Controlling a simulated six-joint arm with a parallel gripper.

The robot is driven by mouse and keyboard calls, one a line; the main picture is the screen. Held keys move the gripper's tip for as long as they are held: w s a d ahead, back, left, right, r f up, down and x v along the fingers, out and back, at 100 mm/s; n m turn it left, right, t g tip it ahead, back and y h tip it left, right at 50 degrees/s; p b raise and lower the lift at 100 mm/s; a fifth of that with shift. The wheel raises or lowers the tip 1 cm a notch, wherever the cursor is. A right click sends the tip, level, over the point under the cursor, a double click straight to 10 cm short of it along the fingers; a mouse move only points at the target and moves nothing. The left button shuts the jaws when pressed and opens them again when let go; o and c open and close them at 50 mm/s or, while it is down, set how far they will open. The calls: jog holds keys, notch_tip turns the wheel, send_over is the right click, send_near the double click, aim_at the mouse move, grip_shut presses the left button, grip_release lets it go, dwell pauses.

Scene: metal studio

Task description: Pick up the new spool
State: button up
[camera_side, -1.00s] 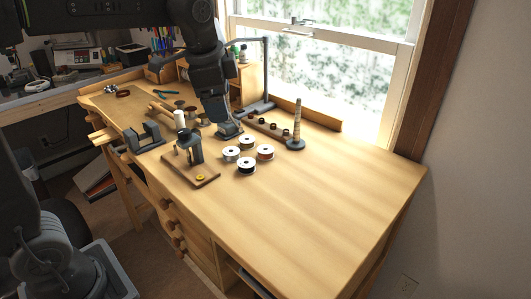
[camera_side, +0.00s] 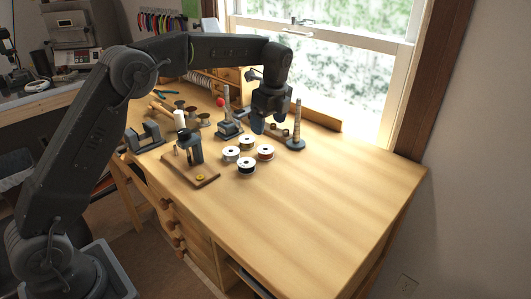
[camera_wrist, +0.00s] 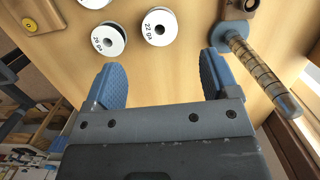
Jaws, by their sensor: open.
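Several white wire spools stand grouped on the bench in the side view: a back one (camera_side: 247,142), a left one (camera_side: 231,154), a right one (camera_side: 265,152) and a front one with dark wire (camera_side: 246,166). Which is the new one I cannot tell. My gripper (camera_side: 264,124) hangs above the bench just behind them, beside the ring mandrel. In the wrist view my gripper (camera_wrist: 164,80) has its blue fingers wide apart with only bench between them. Spools labelled 20 ga (camera_wrist: 108,39) and 22 ga (camera_wrist: 159,26) lie beyond the fingertips; another is cut by the top edge.
The tapered mandrel (camera_side: 297,126) stands close to the right of my gripper. A wooden base with a dark stand (camera_side: 205,181) and yellow disc is at front left. A grey block with a post (camera_side: 229,130) is left of my gripper. The bench's right half (camera_side: 330,200) is clear.

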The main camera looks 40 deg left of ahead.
aim_at(266, 147)
jog(key=f, duration=0.5)
jog(key=a+f, duration=0.1)
jog(key=f, duration=0.2)
jog(key=shift+s+f, duration=0.1)
jog(key=shift+f, duration=0.25)
